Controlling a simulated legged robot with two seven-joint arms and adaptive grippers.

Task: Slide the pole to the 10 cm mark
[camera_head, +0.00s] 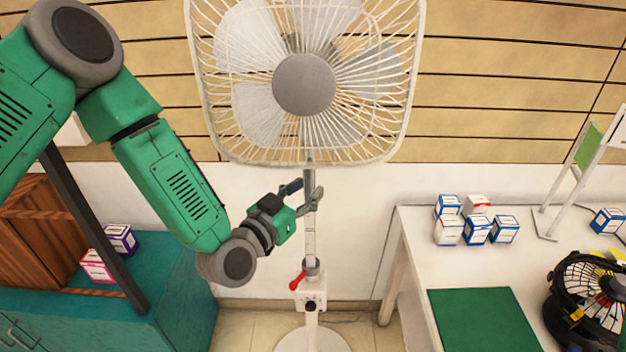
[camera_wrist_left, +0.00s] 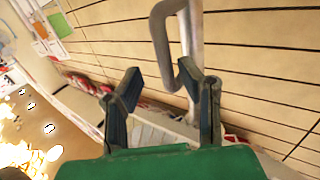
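The standing fan (camera_head: 304,85) has a square wire cage on a thin grey pole (camera_head: 309,228) with faint marks on its lower part. A red lever (camera_head: 298,281) sits at the collar, above a white control box (camera_head: 311,301) and a round base (camera_head: 312,341). My left gripper (camera_head: 304,194) is at the pole just below the cage, its fingers apart. In the left wrist view the gripper (camera_wrist_left: 162,90) is open, with grey tubing (camera_wrist_left: 187,40) beyond the fingers, nearer the right one. I cannot tell whether a finger touches the pole. My right gripper is out of view.
A white table (camera_head: 410,250) at right holds several small boxes (camera_head: 477,231), a green mat (camera_head: 484,320) and a black desk fan (camera_head: 590,303). A teal cabinet (camera_head: 180,290) with two small boxes stands at left. Floor shows around the fan base.

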